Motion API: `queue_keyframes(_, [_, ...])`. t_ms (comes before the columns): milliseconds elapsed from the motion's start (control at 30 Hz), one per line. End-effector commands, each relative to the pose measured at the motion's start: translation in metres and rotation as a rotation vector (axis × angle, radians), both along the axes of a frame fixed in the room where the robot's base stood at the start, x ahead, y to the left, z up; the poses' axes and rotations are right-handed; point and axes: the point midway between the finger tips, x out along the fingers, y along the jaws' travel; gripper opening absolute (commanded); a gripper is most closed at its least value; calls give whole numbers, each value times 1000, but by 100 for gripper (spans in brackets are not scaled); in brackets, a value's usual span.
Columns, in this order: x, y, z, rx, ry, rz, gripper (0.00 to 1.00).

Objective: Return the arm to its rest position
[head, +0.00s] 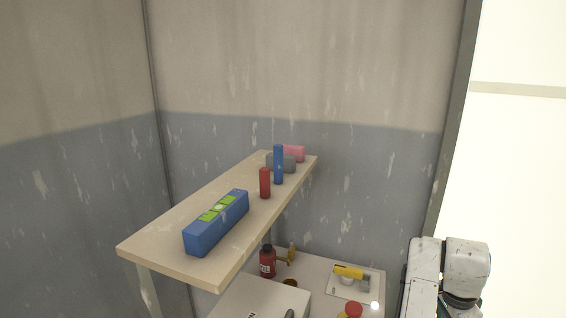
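A white arm link of mine (448,275) shows at the lower right edge of the head view, upright beside the bright panel. The rest of my arm runs out of the picture below. My gripper is not in view, so I cannot see whether it holds anything.
A wooden shelf (180,213) holds a blue box with green labels (217,221), a red cylinder (265,183), a blue cylinder (278,165), a grey block (288,164) and a pink block (294,152). Below, a white surface (316,270) bears a red bottle (267,262) and a yellow-handled tool (349,271).

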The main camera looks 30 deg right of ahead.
Motion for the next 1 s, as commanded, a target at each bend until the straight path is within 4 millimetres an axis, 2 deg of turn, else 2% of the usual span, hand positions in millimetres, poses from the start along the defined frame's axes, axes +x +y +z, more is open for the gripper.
queue_keyframes(167, [-17,15,-20,-85,67,295,51])
queue_keyframes(367, [-34,56,-49,-138,150,742,51])
queue_keyframes(567, [-62,121,-84,-119,205,1212,51])
queue_keyframes(800, [-113,213,-117,-22,194,1722,51])
queue_keyframes(900, [-130,242,-123,14,168,1858,51])
queue_keyframes(1000, [-141,259,-125,37,149,1939,51])
